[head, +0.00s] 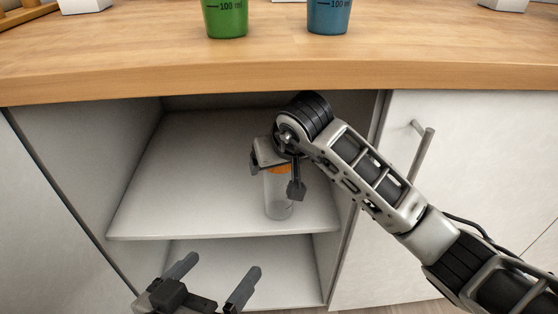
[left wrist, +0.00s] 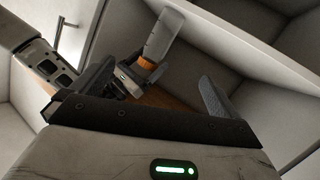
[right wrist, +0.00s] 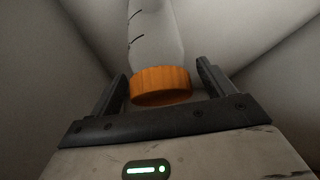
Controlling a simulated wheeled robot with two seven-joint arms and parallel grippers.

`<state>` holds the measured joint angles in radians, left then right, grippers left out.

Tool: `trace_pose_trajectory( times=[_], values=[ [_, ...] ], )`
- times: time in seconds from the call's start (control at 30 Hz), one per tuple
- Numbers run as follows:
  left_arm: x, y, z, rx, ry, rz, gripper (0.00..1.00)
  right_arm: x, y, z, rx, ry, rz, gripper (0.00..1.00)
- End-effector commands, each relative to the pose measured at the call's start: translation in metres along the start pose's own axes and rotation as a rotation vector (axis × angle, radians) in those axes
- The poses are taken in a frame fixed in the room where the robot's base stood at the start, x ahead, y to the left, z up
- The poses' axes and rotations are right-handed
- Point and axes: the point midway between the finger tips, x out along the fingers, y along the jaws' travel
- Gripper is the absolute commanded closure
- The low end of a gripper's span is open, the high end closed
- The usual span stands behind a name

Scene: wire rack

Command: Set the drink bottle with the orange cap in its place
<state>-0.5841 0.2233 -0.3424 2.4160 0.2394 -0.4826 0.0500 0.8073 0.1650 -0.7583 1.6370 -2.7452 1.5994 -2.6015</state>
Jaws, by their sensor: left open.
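The clear drink bottle (head: 279,197) with the orange cap (head: 280,169) is at the upper shelf (head: 190,190) inside the open cabinet. It looks upright, with its base at the shelf surface. My right gripper (head: 277,176) is around the cap end, one finger on each side. In the right wrist view, the orange cap (right wrist: 161,85) is between the fingers, with small gaps beside it, so the gripper looks open. My left gripper (head: 215,280) is open and empty, low in front of the cabinet. The left wrist view also shows the bottle (left wrist: 162,35).
A wooden countertop (head: 150,70) overhangs the cabinet, with a green cup (head: 226,18) and a blue cup (head: 328,16) on it. A lower shelf (head: 230,258) is below. A white door with a handle (head: 422,150) is at right. The upper shelf's left part is clear.

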Motion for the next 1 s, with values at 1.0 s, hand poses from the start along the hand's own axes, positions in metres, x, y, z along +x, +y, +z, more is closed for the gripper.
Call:
trace_pose_trajectory(
  times=[1.0],
  values=[
    [-0.005,-0.008,0.019,0.063,-0.11,-0.049,0.0,-0.076,0.0,0.093,-0.002,-0.001,0.002,0.19]
  ],
)
